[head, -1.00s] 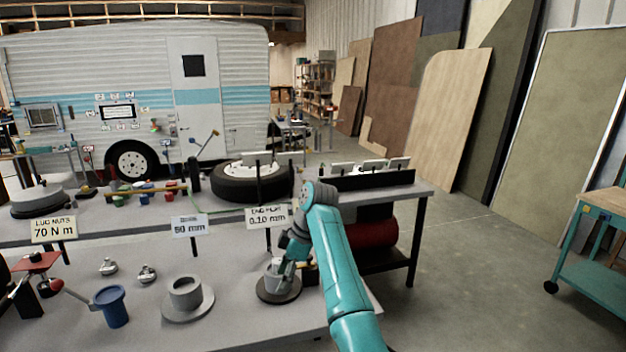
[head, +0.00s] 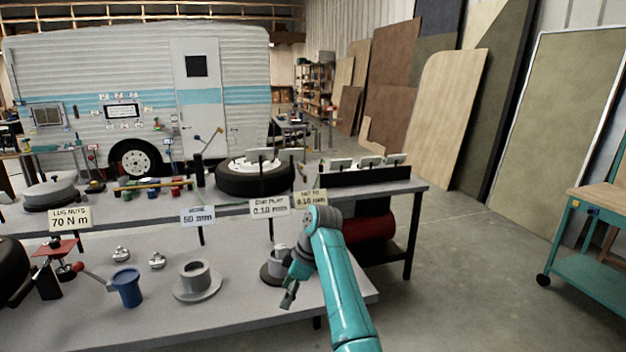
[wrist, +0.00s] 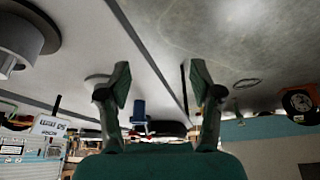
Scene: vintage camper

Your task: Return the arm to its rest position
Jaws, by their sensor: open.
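My teal arm reaches in from the bottom of the head view over the right end of the grey workbench (head: 215,318). My gripper (head: 289,298) hangs near the bench's front right, tilted down. In the wrist view its two fingers stand wide apart with nothing between them (wrist: 160,88). A grey cylindrical hub (head: 276,262) on a dark round base sits just behind and left of the gripper, partly hidden by it. The hub also shows at the upper left of the wrist view (wrist: 18,42), apart from the fingers.
Left of my gripper stand a grey flanged hub (head: 196,275) and a blue cup (head: 127,287). Label signs (head: 198,216) rise along the bench's back. A tire (head: 254,180) lies on the rear table. Floor at right is open, before a teal cart (head: 590,262).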

